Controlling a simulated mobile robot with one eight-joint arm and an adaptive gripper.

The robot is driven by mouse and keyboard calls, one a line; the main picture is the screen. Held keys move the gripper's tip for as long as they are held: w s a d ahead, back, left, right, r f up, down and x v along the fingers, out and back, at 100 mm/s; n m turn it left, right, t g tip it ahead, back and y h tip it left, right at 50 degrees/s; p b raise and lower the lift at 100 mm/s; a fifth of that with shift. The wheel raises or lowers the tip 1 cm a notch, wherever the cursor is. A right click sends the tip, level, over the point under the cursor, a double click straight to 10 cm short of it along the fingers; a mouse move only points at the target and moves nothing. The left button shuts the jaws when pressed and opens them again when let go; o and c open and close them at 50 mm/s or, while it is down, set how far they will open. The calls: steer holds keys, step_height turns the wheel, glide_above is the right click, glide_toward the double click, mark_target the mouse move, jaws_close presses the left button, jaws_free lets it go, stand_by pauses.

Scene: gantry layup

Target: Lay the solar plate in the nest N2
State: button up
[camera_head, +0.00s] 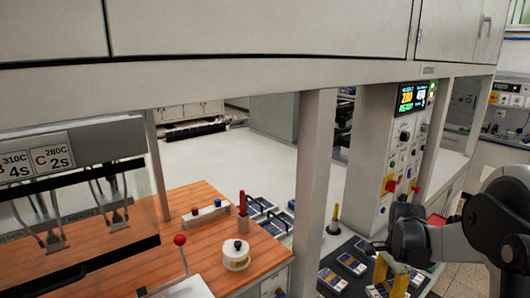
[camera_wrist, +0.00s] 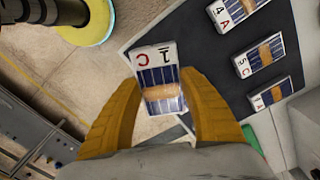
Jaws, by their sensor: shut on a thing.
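My gripper (camera_wrist: 160,92) has its two yellow fingers shut on a small solar plate (camera_wrist: 156,72) with blue cells, a tan strip and a white label reading C and 1. The plate appears raised above the edge of a dark mat (camera_wrist: 205,75). In the head view my gripper (camera_head: 391,274) points down over the mat at the lower right; the held plate cannot be made out there. Nest N2 cannot be identified in either view.
Several similar plates lie on the mat, among them one marked A 4 (camera_wrist: 236,14) and one marked C 5 (camera_wrist: 257,60). A post (camera_head: 312,165) stands left of the mat.

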steer(key=s+a+f+n, duration=0.1)
steer(key=s+a+n, duration=0.3)
steer(key=a+n, duration=0.4)
steer(key=s+a+f+n, duration=0.1)
steer(key=s+a+n, duration=0.3)
steer(key=a+n, duration=0.4)
step_height(320, 180, down, 9)
steer(key=b, duration=0.9)
steer(key=shift+w+d+f+b, duration=0.15)
steer(key=shift+d+b, duration=0.15)
